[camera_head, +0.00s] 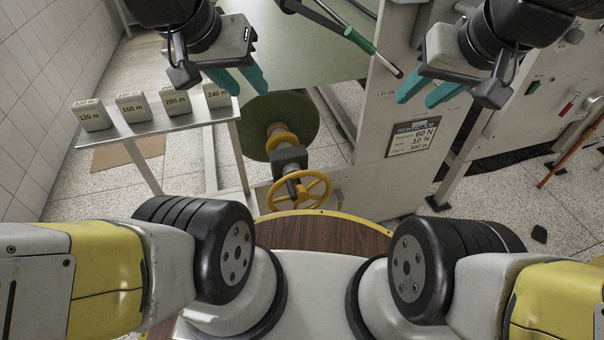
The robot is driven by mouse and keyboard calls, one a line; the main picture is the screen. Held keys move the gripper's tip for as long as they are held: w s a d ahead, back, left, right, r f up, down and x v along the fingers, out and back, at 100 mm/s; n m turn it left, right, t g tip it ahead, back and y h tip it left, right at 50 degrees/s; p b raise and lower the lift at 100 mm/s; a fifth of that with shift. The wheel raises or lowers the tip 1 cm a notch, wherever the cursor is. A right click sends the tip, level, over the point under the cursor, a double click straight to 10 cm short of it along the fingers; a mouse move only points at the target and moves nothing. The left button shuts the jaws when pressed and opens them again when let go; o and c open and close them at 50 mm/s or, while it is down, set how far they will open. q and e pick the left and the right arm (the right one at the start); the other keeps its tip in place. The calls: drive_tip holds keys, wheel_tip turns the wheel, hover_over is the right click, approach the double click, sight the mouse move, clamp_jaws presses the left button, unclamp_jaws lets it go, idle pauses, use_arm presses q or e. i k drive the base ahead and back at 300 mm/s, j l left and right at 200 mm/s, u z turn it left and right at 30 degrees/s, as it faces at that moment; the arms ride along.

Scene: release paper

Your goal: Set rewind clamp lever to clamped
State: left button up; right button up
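A small red-handled lever (567,106) is on the grey panel at the right. No readable label shows which is the rewind clamp lever. My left gripper (248,90) is raised left of the green grip, its teal fingers apart and empty. My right gripper (417,100) is raised just right of the green lever's tip, its teal fingers apart and empty. Neither gripper visibly holds a lever.
A yellow handwheel (299,190) and a green roll end (279,126) sit low in the middle. A metal side table (155,130) at the left carries several marked blocks. An orange bar (570,150) leans at the far right.

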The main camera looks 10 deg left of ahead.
sight(338, 194)
drive_tip(key=l+u, duration=0.8)
drive_tip(key=l, duration=0.2)
drive_tip(key=k+l+u, duration=0.2)
drive_tip(key=l+u, duration=0.2)
drive_tip(key=l, duration=0.5)
drive_tip(key=k+l+u, duration=0.1)
drive_tip(key=l, duration=0.35)
drive_tip(key=k+l, duration=0.15)
drive_tip(key=l, duration=0.3)
drive_tip(key=i, duration=0.3)
